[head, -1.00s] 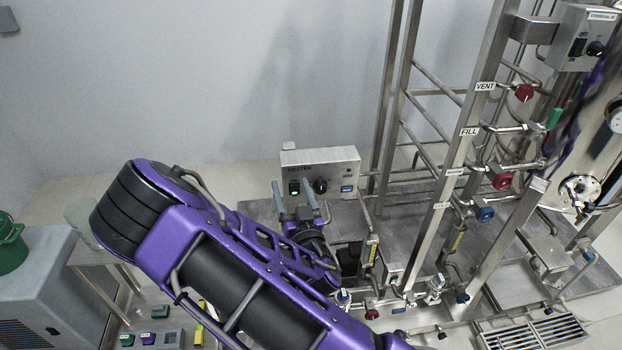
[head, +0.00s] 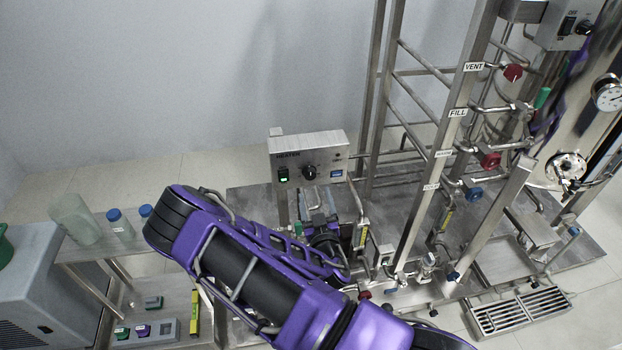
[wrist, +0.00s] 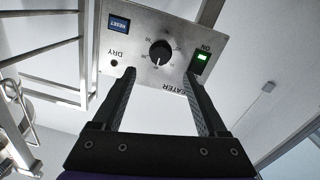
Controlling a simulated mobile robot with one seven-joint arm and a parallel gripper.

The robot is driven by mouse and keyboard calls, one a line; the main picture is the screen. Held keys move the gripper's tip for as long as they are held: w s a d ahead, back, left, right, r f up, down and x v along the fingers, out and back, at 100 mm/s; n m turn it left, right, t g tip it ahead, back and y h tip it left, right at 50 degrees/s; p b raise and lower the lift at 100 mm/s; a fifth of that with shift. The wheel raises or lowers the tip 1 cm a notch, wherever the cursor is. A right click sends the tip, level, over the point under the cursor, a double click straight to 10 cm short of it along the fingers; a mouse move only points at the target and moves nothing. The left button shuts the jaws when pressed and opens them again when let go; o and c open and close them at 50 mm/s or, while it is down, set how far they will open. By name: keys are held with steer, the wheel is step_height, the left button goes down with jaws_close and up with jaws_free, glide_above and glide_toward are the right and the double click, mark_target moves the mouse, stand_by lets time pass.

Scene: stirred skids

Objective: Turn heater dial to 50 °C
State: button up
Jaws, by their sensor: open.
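The heater box (head: 322,146) is a steel panel on a post, with a black dial (head: 309,172), a lit green switch (head: 283,175) and a blue reset button (head: 336,173). In the wrist view the panel appears upside down, with the dial (wrist: 160,52) between my fingers and beyond their tips. The dial's white pointer mark points toward the bottom of that picture; the scale numbers are too small to read. My gripper (head: 318,200) is open and empty just below the dial, apart from it. It also shows in the wrist view (wrist: 158,80).
A steel frame with pipes and labelled valves (head: 512,73) stands right of the heater. A bench with bottles (head: 120,225) and a grey machine (head: 30,285) are at the left. The wall behind the heater is bare.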

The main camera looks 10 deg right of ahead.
mark_target(310, 176)
steer(key=w, duration=0.7)
steer(key=shift+w+d, duration=0.2)
steer(key=shift+w, duration=0.2)
jaws_close()
